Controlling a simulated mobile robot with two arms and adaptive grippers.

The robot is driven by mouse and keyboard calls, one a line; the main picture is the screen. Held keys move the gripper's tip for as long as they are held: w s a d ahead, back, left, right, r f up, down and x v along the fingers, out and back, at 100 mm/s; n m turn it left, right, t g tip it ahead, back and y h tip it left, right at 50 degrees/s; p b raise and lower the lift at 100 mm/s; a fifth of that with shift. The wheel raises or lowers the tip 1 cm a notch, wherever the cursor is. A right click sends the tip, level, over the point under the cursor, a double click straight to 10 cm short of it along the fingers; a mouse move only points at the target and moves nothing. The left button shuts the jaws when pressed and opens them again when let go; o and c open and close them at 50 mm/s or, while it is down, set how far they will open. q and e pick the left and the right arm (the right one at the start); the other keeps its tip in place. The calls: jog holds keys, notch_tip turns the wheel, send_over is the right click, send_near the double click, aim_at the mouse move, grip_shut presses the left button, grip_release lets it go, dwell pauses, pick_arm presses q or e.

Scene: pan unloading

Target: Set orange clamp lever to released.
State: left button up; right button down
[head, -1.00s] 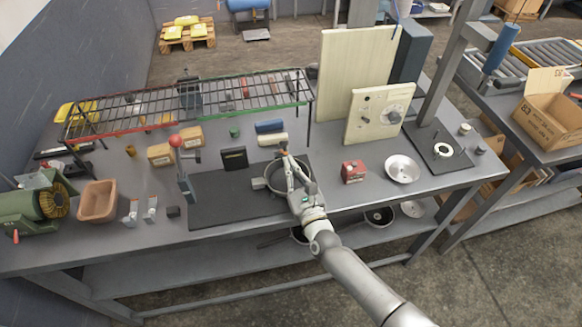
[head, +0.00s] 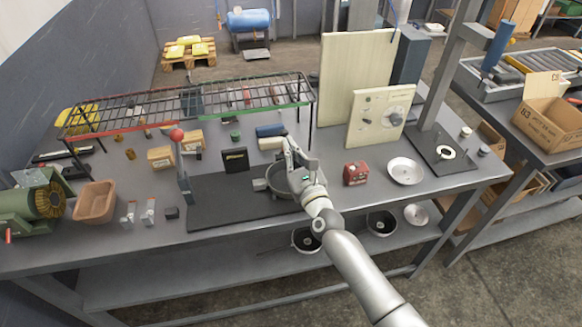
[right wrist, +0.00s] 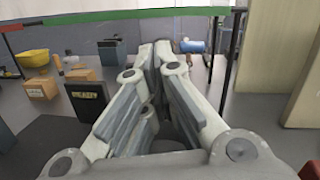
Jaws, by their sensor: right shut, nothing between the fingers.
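My right gripper (head: 288,144) is shut and empty, raised above the far part of the round grey pan (head: 259,184) on the dark mat (head: 217,205). Its closed fingers (right wrist: 160,52) fill the middle of the right wrist view, with nothing between them. The gripper and arm hide part of the pan. Two small pale clamp-like fittings, a left one (head: 129,214) and a right one (head: 150,211), stand left of the mat. They are too small to read their colour or lever position surely. I cannot make out an orange clamp lever. My left gripper is not in view.
A red-knobbed upright lever (head: 177,135) stands near the mat's left side. A black sign box (head: 235,159) is behind the mat and shows in the right wrist view (right wrist: 89,103). A wire rack (head: 200,98) spans the back. A red box (head: 355,173) stands right of the pan.

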aim_at(287, 134)
jog(key=w, duration=0.1)
jog(key=w+r+b, duration=0.1)
jog(key=w, duration=0.1)
jog(key=shift+a+r+b, duration=0.15)
jog(key=shift+a+b, duration=0.15)
jog(key=shift+a, duration=0.05)
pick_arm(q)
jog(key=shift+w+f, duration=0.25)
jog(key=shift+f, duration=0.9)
pick_arm(e)
jog(key=shift+w+a+r, duration=0.1)
jog(key=shift+w+r, duration=0.1)
jog(key=shift+w, duration=0.05)
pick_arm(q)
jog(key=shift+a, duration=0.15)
pick_arm(e)
jog(key=v, duration=1.2)
